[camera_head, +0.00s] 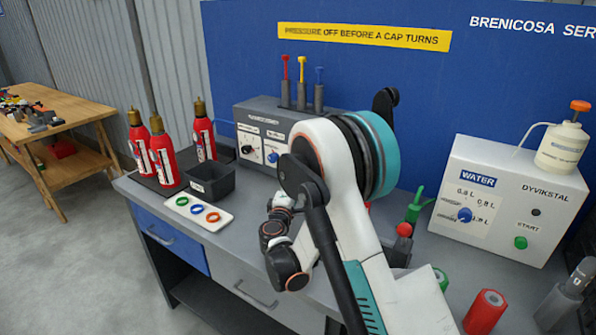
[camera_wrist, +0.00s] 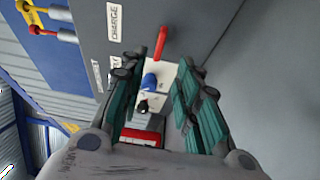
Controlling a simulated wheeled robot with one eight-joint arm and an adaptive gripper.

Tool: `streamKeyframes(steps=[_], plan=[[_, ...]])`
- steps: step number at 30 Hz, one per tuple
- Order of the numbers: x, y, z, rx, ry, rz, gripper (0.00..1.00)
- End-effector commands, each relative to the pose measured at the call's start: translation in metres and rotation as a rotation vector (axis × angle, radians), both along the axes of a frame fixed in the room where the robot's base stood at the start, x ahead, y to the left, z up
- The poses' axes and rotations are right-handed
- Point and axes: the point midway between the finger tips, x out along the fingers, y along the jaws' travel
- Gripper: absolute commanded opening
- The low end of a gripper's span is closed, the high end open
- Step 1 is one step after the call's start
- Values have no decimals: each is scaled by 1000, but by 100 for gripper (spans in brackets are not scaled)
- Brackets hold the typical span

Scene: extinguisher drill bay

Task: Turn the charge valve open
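In the wrist view a red lever (camera_wrist: 160,42), which looks like the charge valve handle, stands out from the grey station panel near the CHARGE label (camera_wrist: 114,22). It lies just beyond my gripper's fingertips. My gripper (camera_wrist: 157,84) is open, with teal-and-black fingers on both sides and nothing held. A blue knob (camera_wrist: 149,81) and a black knob (camera_wrist: 143,104) show between the fingers. In the head view the grey station (camera_head: 245,110) stands at the back of the bench; my arm hides its right part, the lever and my gripper.
Red extinguishers (camera_head: 164,158), a black bin (camera_head: 212,184) and a tray of coloured rings (camera_head: 184,219) stand left on the bench. A white water unit (camera_head: 500,165) stands right. Upright tools with red, yellow and blue tops (camera_head: 301,70) rise behind the station.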

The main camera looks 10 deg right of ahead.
Motion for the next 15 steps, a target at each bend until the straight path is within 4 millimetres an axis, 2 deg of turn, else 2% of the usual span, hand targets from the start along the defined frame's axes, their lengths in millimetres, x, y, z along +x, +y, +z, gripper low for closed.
streamKeyframes(steps=[9,15], plan=[[59,-25,-3,1,1,-2,30],[86,-36,-2,1,1,-2,30]])
